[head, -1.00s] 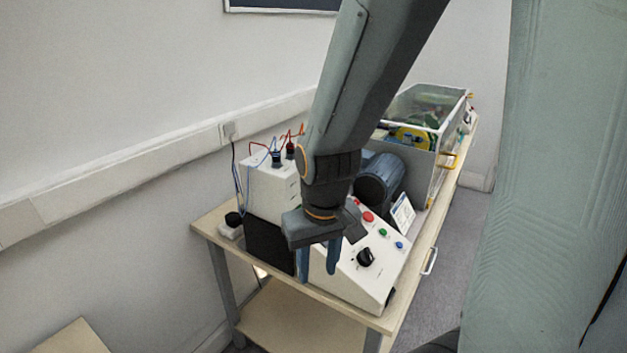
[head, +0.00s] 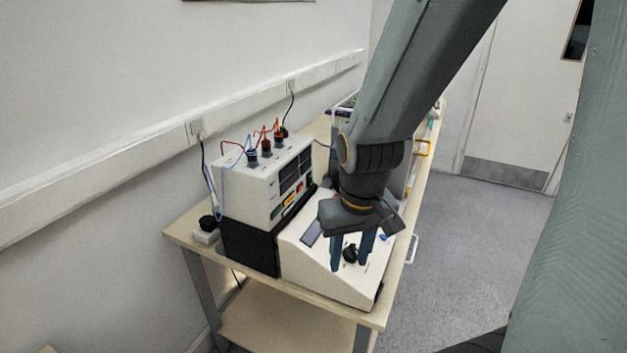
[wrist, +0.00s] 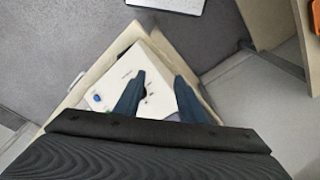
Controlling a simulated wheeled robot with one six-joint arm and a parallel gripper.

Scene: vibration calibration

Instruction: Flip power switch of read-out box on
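The white box with three dark displays (head: 292,172), which looks like the read-out box, stands on a black unit at the back left of the table. Its front has a row of coloured parts in green, orange and red. I cannot make out which is the power switch. My gripper (head: 351,264) is open and empty, pointing down over the sloped control box (head: 310,272), to the right of the read-out box. A black knob (head: 350,253) shows between its fingers in the head view. In the wrist view the fingers (wrist: 158,95) are apart above the white panel.
Red and blue leads (head: 266,138) rise from plugs on top of the read-out box. The wooden table (head: 195,232) stands by the wall, with a power plug (head: 207,228) at its left end. Open floor (head: 470,235) lies to the right.

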